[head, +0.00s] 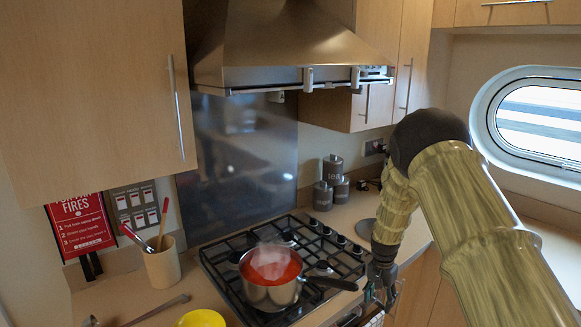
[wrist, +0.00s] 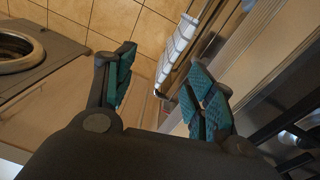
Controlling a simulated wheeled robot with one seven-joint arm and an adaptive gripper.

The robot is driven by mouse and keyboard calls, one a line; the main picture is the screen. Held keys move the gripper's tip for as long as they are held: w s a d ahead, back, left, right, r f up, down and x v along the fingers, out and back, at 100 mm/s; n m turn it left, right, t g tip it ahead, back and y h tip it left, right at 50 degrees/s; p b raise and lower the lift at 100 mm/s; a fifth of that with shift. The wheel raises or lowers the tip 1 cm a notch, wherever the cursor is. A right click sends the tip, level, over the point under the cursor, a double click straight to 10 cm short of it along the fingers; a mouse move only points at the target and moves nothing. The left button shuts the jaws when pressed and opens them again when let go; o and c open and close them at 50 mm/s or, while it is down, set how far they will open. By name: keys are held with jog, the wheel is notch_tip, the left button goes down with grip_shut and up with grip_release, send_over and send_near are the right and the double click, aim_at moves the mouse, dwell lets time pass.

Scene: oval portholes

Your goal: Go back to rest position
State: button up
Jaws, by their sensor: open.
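My gripper (head: 378,292) hangs fingers down at the front edge of the counter, right of the stove. In the wrist view my gripper (wrist: 163,75) has its two teal-padded fingers apart, with nothing between them. My arm reaches in from the lower right of the head view and bends down at the wrist. A steel pot (head: 270,290) with steaming red contents stands on the gas stove (head: 225,262). Its dark handle points right toward my gripper; I cannot tell whether they touch.
A range hood (head: 285,45) hangs above the stove. Grey canisters (head: 323,195) stand behind it. A utensil pot (head: 162,262) and a yellow bowl (head: 201,318) are at left. In the wrist view a striped towel (wrist: 178,45) hangs over tiled floor (wrist: 110,18).

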jog(key=s+a+f+n+b, duration=0.1)
jog(key=s+f+n+b, duration=0.3)
jog(key=s+f, duration=2.1)
jog(key=s+a+n+b, duration=0.1)
jog(key=s+a+n, duration=0.1)
jog(key=s, duration=1.2)
jog(key=s+a+n+b, duration=0.2)
jog(key=s+a, duration=0.1)
jog(key=s, duration=1)
jog(key=shift+s+f+y, duration=0.3)
jog(key=shift+s, duration=0.1)
